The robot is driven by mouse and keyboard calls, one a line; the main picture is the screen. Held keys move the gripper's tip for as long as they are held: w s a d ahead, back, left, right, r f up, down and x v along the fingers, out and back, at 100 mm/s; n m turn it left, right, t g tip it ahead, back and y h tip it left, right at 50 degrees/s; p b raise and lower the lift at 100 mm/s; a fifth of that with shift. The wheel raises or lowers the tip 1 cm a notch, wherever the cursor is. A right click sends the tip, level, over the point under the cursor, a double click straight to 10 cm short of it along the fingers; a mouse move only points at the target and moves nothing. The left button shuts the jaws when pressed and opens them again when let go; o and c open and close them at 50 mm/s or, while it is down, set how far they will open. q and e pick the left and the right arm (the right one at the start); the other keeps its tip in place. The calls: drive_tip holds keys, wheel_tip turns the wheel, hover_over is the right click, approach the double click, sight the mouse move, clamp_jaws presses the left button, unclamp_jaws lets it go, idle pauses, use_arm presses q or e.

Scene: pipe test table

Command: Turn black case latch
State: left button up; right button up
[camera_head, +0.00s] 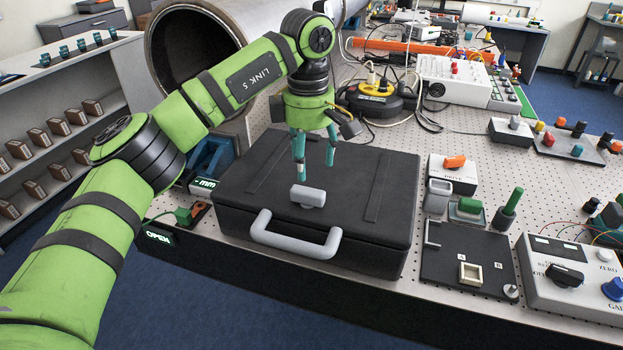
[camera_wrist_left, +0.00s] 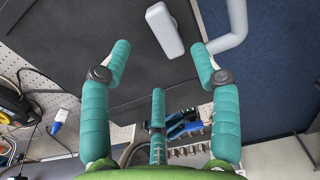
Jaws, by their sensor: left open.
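The black case (camera_head: 365,215) lies closed on the perforated table, with a grey carrying handle (camera_head: 296,240) on its front edge. Its grey latch (camera_head: 308,196) sits on the lid behind the handle. My left gripper (camera_head: 313,168) is above the lid, its teal fingers pointing down, just behind and above the latch. In the left wrist view the latch (camera_wrist_left: 165,30) lies beyond the fingertips, between the two outer fingers of the open gripper (camera_wrist_left: 160,65). The fingers appear apart from the latch. The grey handle (camera_wrist_left: 232,35) also shows there. My right gripper is not in view.
A large metal pipe (camera_head: 215,40) stands behind the case. A black-and-yellow reel (camera_head: 375,98) is at the back.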

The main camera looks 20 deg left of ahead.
sight(309, 188)
use_arm(q)
wheel_tip(309, 188, down, 6)
drive_tip(key=shift+s+f+p, duration=0.15)
drive_tip(key=shift+p, duration=1)
drive_tip(key=shift+f, duration=0.25)
drive_tip(key=c, duration=1.2)
